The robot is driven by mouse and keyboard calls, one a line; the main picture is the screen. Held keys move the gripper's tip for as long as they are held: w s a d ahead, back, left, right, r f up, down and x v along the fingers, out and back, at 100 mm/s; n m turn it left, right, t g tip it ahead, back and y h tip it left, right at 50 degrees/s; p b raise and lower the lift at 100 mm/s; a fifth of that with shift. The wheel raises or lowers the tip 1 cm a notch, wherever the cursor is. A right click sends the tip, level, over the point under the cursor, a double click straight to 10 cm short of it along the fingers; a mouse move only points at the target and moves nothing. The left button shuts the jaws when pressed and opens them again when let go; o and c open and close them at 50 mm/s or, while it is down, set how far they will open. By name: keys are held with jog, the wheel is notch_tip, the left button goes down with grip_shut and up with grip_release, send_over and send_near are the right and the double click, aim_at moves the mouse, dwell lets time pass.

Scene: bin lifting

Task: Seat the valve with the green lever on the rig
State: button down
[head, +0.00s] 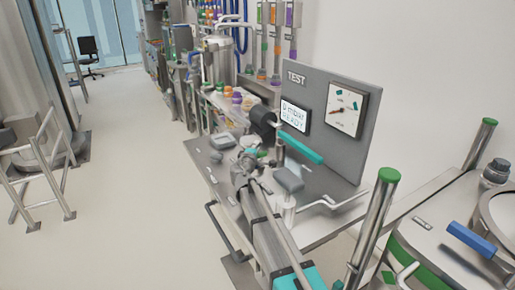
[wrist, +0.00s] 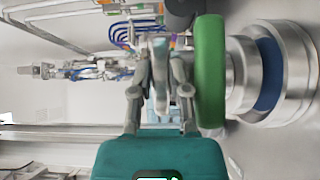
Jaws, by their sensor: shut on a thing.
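In the wrist view, my gripper (wrist: 160,95) is shut on a grey metal part between its two fingers. A large rounded green piece (wrist: 211,75) is right beside the fingers, with steel collars and a blue ring (wrist: 270,75) to its right. I take these as the valve with the green lever, close to the camera; its lower end is not clear. In the head view my arm reaches toward the bench, but I cannot make out the fingers or the valve there. The rig shows as a bench with a grey TEST panel (head: 325,152); its seat cannot be picked out.
Green-topped posts (head: 374,215) and a blue lever (head: 469,240) are at right.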

jog(key=shift+f+b, duration=1)
dwell(0.8)
dwell(0.4)
jog(key=c, duration=0.6)
grip_release()
jog(key=shift+s, duration=0.1)
jog(key=shift+o, duration=0.4)
jog(key=shift+c, duration=0.2)
jog(key=shift+o, duration=1.3)
jog(key=shift+s, duration=0.1)
jog(key=shift+o, duration=0.2)
jog(key=shift+r, duration=0.2)
